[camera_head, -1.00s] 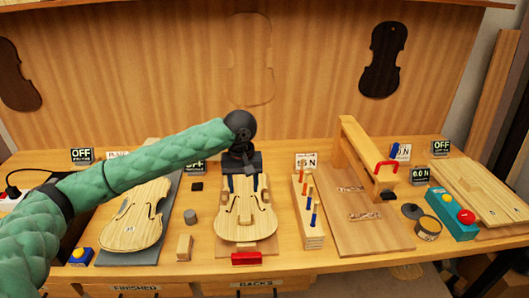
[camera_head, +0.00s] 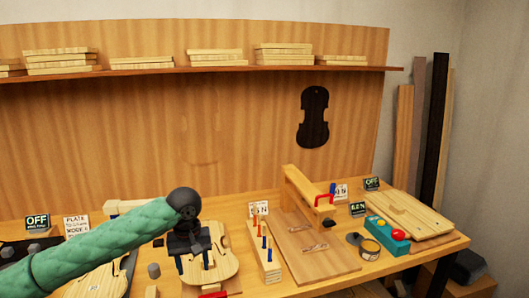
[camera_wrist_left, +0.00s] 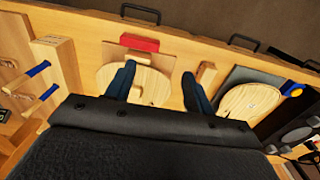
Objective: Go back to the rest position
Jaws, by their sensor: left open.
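My left arm comes in from the left of the head view, in a green sleeve. Its gripper (camera_head: 191,262) points down over the violin body (camera_head: 224,262) on the bench. In the left wrist view the gripper's two blue fingers (camera_wrist_left: 160,88) are spread apart with nothing between them. The violin body (camera_wrist_left: 150,86) lies below and beyond them, partly hidden by a finger. Contact between the fingers and the violin cannot be told. My right gripper is in neither view.
A second violin plate (camera_wrist_left: 248,101) lies on a grey board beside it. A wooden block with coloured-handled tools (camera_head: 265,263), a press fixture (camera_head: 300,195) and a teal button box (camera_head: 386,229) stand to the right. A shelf (camera_head: 220,70) with wood stacks runs above the bench.

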